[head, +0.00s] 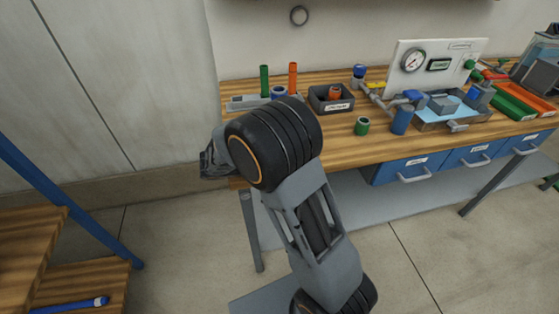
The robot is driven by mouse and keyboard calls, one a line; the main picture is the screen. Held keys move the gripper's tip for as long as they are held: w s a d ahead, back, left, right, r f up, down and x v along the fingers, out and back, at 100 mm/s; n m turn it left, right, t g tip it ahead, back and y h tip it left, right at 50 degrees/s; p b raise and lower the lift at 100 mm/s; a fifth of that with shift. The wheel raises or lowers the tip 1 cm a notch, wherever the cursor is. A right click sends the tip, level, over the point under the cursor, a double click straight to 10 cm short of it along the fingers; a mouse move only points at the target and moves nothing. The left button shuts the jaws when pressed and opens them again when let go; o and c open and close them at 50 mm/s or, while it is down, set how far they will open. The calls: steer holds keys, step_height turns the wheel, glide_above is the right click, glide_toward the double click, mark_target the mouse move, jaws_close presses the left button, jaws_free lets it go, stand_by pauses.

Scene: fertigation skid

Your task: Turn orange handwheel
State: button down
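I cannot make out an orange handwheel for certain. On the workbench (345,150) stands a fertigation skid with pipes, a white panel (455,58) and a round gauge (413,61). A blue knob (359,71) sits on the pipework left of the panel, and a green knob (470,64) sits at its right. An orange piece (335,92) lies in a small dark bin (331,103). My gripper (207,164) is left of the bench's left end, apart from the skid. My wrist hides most of it, and its fingers cannot be told apart.
A green cylinder (264,80) and an orange cylinder (292,76) stand upright in a rack at the bench's back left. A green cup (362,126) stands near the front edge. Blue drawers (402,168) hang below. A wooden shelf (35,240) with blue posts is at lower left.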

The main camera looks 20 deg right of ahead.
stand_by(0.3)
steer(key=c, duration=1.2)
jaws_free()
steer(key=shift+o, duration=0.2)
steer(key=v, duration=1.3)
steer(key=shift+w+a, duration=0.15)
steer(key=shift+a, duration=0.25)
